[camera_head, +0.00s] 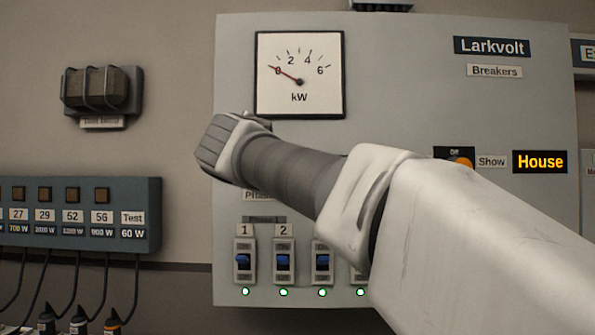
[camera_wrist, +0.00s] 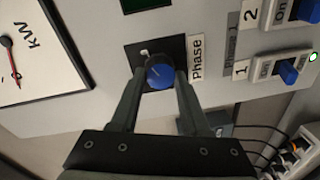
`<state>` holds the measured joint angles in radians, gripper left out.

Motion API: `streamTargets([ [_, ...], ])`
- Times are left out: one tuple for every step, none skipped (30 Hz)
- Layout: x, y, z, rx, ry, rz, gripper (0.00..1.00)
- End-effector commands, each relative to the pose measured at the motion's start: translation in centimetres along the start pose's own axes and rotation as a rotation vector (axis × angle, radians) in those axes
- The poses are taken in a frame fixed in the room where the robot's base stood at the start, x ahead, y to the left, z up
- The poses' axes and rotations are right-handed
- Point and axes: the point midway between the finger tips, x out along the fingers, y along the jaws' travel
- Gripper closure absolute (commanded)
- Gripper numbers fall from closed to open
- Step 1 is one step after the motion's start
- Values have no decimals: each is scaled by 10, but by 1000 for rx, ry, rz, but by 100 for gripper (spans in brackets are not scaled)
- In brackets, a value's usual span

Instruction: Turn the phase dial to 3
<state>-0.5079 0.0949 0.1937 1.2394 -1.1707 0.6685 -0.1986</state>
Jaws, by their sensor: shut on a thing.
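The phase dial (camera_wrist: 160,71) is a round blue knob on a dark square plate, beside a white Phase label (camera_wrist: 197,57), in the wrist view. My gripper (camera_wrist: 158,82) is shut on it, with one finger on each side of the knob. The number that the dial points to cannot be read; only a small pale mark shows on the plate near the knob. In the head view my gripper (camera_head: 232,145) is in front of the grey panel, below the kW meter, and my arm hides the dial.
The kW meter (camera_head: 299,75) reads near 0. Below my arm are several blue-toggle breakers (camera_head: 283,262) with lit green lamps. A black and orange Show knob (camera_head: 460,160) sits beside a lit House display (camera_head: 540,162). A socket strip (camera_head: 75,215) with cables is at the left.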

Motion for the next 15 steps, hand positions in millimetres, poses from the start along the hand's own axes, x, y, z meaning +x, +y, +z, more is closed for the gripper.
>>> streamTargets([
  [0, 0, 0, 4, -1, 0, 100],
  [0, 0, 0, 5, -1, 0, 100],
  [0, 0, 0, 5, -1, 0, 100],
  [0, 0, 0, 5, -1, -1, 100],
  [0, 0, 0, 5, -1, -1, 100],
  [0, 0, 0, 5, -1, 0, 100],
  [0, 0, 0, 5, -1, -1, 100],
  [0, 0, 0, 5, -1, -1, 100],
  [0, 0, 0, 5, -1, 0, 100],
  [0, 0, 0, 5, -1, 0, 52],
  [0, 0, 0, 5, -1, 0, 47],
  [0, 0, 0, 4, -1, 0, 40],
  [0, 0, 0, 4, -1, 0, 34],
  [0, 0, 0, 4, -1, 0, 29],
  [0, 0, 0, 4, -1, 0, 24],
])
